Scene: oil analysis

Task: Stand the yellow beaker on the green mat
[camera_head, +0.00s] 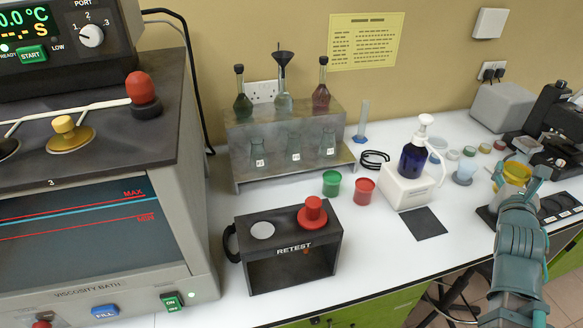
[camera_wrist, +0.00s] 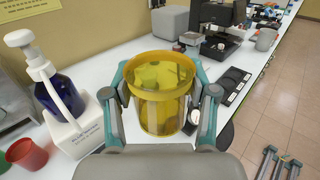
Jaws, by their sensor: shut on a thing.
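The yellow beaker (camera_head: 518,171) is at the right in the head view, partly hidden by my arm. In the wrist view the see-through yellow beaker (camera_wrist: 160,117) stands upright, open end up, between my fingers. My gripper (camera_head: 514,184) is shut on its sides; the fingers also show in the wrist view (camera_wrist: 162,100). How far its base is above the table I cannot tell. I cannot make out a green mat for certain in either view. A dark square mat (camera_head: 424,223) lies bare on the white table, left of my gripper.
A white stand (camera_head: 407,190) holds a blue pump bottle (camera_head: 413,158) left of my gripper. Red (camera_head: 364,191) and green (camera_head: 332,184) cups stand further left. A dark tray with round wells (camera_head: 561,205) and a microscope (camera_head: 559,120) are at the right. Small jars stand behind.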

